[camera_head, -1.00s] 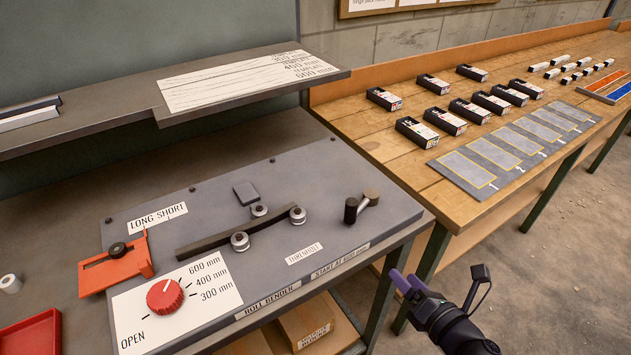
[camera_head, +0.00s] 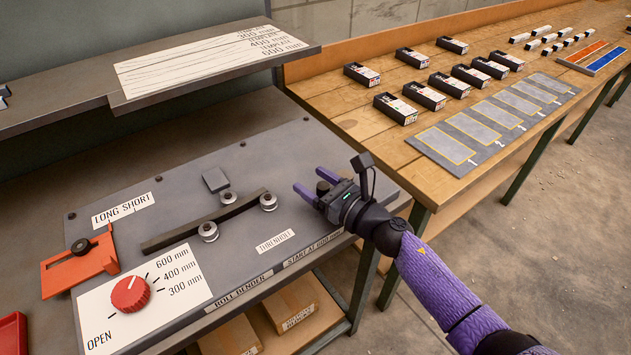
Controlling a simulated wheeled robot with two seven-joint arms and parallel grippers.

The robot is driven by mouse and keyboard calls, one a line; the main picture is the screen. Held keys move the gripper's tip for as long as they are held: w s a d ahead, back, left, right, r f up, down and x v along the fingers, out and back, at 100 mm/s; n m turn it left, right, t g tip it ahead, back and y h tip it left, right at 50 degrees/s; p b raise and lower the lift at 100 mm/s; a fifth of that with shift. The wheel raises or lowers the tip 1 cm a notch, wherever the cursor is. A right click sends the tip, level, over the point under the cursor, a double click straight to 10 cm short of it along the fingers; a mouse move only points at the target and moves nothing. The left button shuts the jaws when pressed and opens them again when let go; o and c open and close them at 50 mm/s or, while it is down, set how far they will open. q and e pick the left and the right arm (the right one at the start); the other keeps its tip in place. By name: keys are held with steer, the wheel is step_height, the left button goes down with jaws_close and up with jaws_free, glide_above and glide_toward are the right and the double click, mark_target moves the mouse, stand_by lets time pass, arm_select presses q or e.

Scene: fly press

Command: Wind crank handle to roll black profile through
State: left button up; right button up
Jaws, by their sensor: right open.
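The black profile (camera_head: 180,232) lies slightly curved between the small steel rollers (camera_head: 208,231) of the grey roll bender (camera_head: 150,200). My right gripper (camera_head: 311,182) is open over the right part of the bender, with its purple fingers pointing left. The crank handle's dark knob (camera_head: 322,188) shows at the fingers. The rest of the crank is hidden behind the gripper, and I cannot tell whether the fingers touch it. My left gripper is not in view.
A red dial (camera_head: 130,294) and an orange slide stop (camera_head: 80,265) sit on the bender's left. A shelf with a template sheet (camera_head: 210,62) overhangs behind. A wooden bench (camera_head: 320,92) with black boxes stands at the right.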

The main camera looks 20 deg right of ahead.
steer(key=shift+c, duration=0.3)
jaws_close()
stand_by(1.1)
